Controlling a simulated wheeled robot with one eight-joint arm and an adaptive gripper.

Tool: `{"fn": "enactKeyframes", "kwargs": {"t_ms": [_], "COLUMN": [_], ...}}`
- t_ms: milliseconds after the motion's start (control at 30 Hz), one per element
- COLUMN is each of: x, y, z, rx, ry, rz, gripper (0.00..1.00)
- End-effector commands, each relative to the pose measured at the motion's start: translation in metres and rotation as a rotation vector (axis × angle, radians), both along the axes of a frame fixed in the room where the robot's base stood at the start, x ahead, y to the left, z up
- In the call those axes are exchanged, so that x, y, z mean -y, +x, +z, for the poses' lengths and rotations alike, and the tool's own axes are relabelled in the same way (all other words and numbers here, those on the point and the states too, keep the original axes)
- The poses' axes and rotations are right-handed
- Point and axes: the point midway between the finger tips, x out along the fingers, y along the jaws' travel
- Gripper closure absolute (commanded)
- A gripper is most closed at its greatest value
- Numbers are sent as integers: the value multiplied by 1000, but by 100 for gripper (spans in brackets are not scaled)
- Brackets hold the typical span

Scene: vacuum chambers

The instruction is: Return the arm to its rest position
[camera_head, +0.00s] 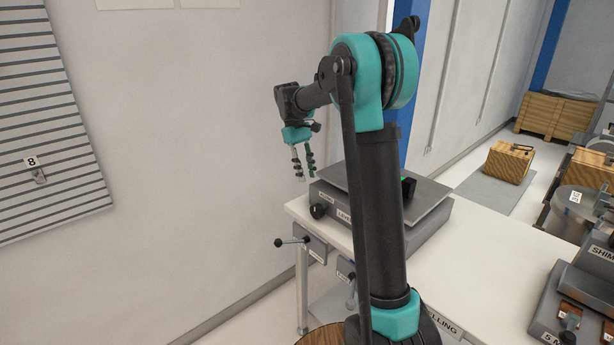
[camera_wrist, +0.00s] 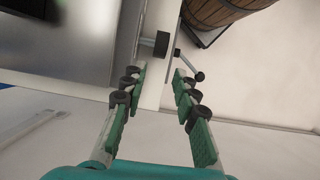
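My arm rises in the middle of the head view and bends over to the left. My gripper (camera_head: 304,176) hangs at its end, fingers pointing down, to the left of a grey plate-topped device (camera_head: 431,196) on the white table. In the wrist view my gripper (camera_wrist: 160,75) shows two green-padded fingers spread apart. Nothing is held between them. A black knob and a lever handle show beyond the fingertips, apart from them as far as I can tell.
The white table (camera_head: 492,252) stretches right, with a shim holder (camera_head: 590,283) at its right front. A lever (camera_head: 291,242) sticks out from the table's left front. A wooden box (camera_head: 507,163) stands on the floor behind. Free space lies left, before the wall.

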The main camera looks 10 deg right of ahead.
Motion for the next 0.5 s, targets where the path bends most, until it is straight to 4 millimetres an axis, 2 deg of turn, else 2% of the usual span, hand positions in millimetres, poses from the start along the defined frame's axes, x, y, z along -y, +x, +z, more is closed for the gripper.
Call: {"fn": "enactKeyframes", "kwargs": {"t_ms": [167,267,367,500], "x": [1,5,13,27], "y": [-1,-9,-25,-57], "z": [-1,-4,-11,-26], "rx": [3,23,68,160], "ry": [1,5,14,37], "rz": [-2,-16,-48,-116], "gripper": [71,71,71,71]}}
